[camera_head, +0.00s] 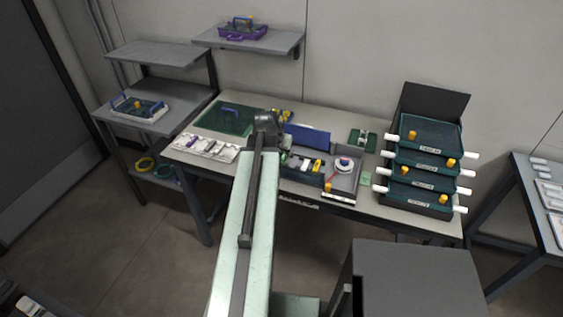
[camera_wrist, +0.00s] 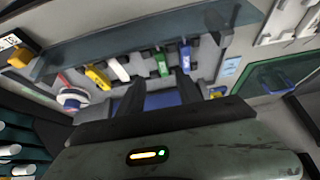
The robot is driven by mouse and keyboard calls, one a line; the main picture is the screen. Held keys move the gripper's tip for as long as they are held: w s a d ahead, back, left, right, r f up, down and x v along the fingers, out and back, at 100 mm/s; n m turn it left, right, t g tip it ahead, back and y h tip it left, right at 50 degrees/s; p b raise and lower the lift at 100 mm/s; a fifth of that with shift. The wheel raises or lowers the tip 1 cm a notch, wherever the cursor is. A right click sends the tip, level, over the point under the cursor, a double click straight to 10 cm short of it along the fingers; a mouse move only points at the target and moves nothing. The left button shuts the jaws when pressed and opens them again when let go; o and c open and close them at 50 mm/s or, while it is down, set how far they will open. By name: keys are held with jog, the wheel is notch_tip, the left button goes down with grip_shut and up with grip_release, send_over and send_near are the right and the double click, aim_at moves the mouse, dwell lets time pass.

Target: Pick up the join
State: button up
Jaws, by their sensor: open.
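I cannot tell for certain which piece is the join. In the wrist view a row of small coloured pieces sits in dark holders: a yellow one (camera_wrist: 97,78), a white one (camera_wrist: 119,69), a green one (camera_wrist: 162,65) and a blue one (camera_wrist: 185,56). My gripper (camera_wrist: 160,82) is open, with its two dark fingers apart and nothing seen between them. The green piece appears beyond the gap between the fingers, and the blue one beyond the right finger.
A blue lid (camera_head: 307,138) stands behind the case. A white spool (camera_head: 343,164) sits in its right part. A rack of green trays (camera_head: 428,160) stands at the bench's right. A green mat (camera_head: 225,119) and white packets (camera_head: 208,147) lie at the left.

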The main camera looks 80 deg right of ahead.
aim_at(283, 157)
jog(key=shift+w+d+f, duration=0.1)
jog(key=shift+d+f, duration=0.2)
jog(key=shift+f, duration=0.3)
jog(key=b+x, duration=0.5)
jog(key=shift+w+f, duration=0.1)
jog(key=shift+f, duration=0.1)
jog(key=shift+r, duration=0.15)
grip_shut()
